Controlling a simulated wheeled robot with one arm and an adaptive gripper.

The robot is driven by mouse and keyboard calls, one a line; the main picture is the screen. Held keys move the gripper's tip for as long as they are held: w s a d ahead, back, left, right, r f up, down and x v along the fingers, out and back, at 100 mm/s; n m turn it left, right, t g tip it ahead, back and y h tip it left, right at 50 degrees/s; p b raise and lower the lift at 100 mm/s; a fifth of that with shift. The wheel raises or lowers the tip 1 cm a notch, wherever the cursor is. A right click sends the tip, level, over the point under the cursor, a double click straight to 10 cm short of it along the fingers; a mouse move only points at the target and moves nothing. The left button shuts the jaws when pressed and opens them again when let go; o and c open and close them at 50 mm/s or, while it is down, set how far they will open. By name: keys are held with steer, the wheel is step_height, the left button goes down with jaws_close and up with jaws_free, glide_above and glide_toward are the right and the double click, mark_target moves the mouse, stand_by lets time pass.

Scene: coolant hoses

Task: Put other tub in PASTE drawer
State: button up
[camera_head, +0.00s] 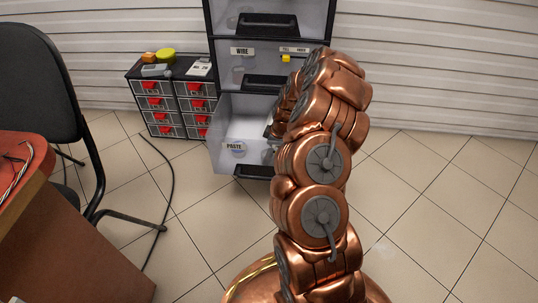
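The PASTE drawer (224,162) is the lowest of the clear-fronted drawers in the tall unit. It is pulled out, with its label at the front left and a dark handle below. A pale bluish round shape, possibly a tub (239,150), shows behind the label. Another pale shape is at the right of the drawer, partly behind my arm, and I cannot tell what it is. My copper arm reaches over the drawer's right side. Only a dark bit of my gripper (269,131) shows at its edge, so its fingers and anything in them are hidden.
The WIRE drawer (243,62) sits above, with a yellow item (286,58). A small red-handled drawer cabinet (165,100) stands left, with items on top. A black chair (40,90) and red-topped desk (25,170) are at left. Tiled floor at right is clear.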

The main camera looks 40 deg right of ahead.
steer(key=p+v, duration=0.2)
steer(key=v, duration=0.8)
steer(key=shift+r+p, duration=0.2)
steer(key=shift+p, duration=0.2)
